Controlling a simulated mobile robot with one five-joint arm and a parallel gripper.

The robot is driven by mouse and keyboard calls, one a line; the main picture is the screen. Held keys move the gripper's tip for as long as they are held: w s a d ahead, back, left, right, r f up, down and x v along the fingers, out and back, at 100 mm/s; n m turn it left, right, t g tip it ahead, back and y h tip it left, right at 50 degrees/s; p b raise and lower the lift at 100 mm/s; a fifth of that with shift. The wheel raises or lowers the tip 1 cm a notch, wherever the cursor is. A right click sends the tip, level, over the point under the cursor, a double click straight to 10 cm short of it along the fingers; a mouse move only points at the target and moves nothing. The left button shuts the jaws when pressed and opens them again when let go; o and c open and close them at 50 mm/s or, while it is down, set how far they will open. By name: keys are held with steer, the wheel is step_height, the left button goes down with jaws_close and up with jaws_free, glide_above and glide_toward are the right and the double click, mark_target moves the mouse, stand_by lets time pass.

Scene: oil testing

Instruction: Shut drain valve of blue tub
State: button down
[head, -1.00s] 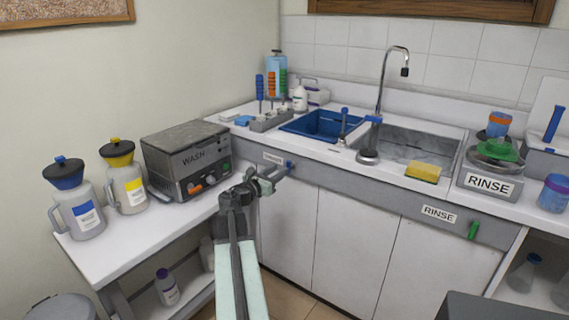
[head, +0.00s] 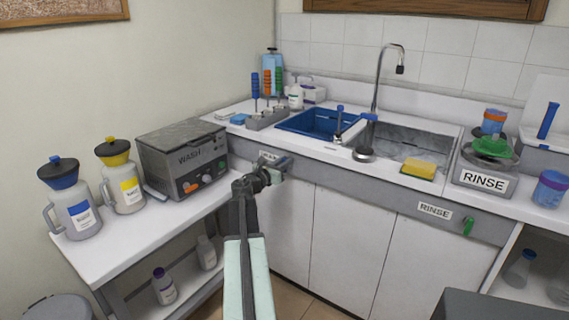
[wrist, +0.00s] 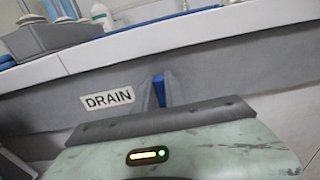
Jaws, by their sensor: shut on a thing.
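The blue tub (head: 312,121) is sunk in the counter left of the steel sink. The blue drain valve handle (wrist: 159,90) sits on the grey front panel, right of the DRAIN label (wrist: 107,99), in the wrist view. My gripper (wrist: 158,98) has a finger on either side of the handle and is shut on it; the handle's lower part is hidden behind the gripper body. In the head view my gripper (head: 283,163) is at the panel below the tub, covering the handle and part of the label.
A grey WASH unit (head: 185,158) and two jugs, one blue-topped (head: 76,205) and one yellow-topped (head: 124,180), stand on the left bench. A green handle (head: 468,226) is beside the sink's RINSE label (head: 434,210). White cabinet doors (head: 345,240) lie below the panel.

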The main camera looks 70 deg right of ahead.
steer(key=shift+m, duration=0.3)
steer(key=m, duration=0.3)
steer(key=shift+s+a+f+m, duration=0.1)
steer(key=shift+s+m, duration=0.2)
steer(key=shift+s+a+f+m+b, duration=0.15)
steer(key=shift+f+m+b, duration=0.1)
steer(key=shift+m, duration=2)
steer(key=shift+s+f+m+b, duration=0.2)
steer(key=shift+m+b, duration=0.1)
steer(key=shift+m, duration=2)
steer(key=shift+s+a+f+m+b, duration=0.1)
steer(key=shift+f+m+b, duration=0.15)
steer(key=shift+m, duration=2)
steer(key=c, duration=1.4)
jaws_free()
steer(key=shift+d, duration=0.1)
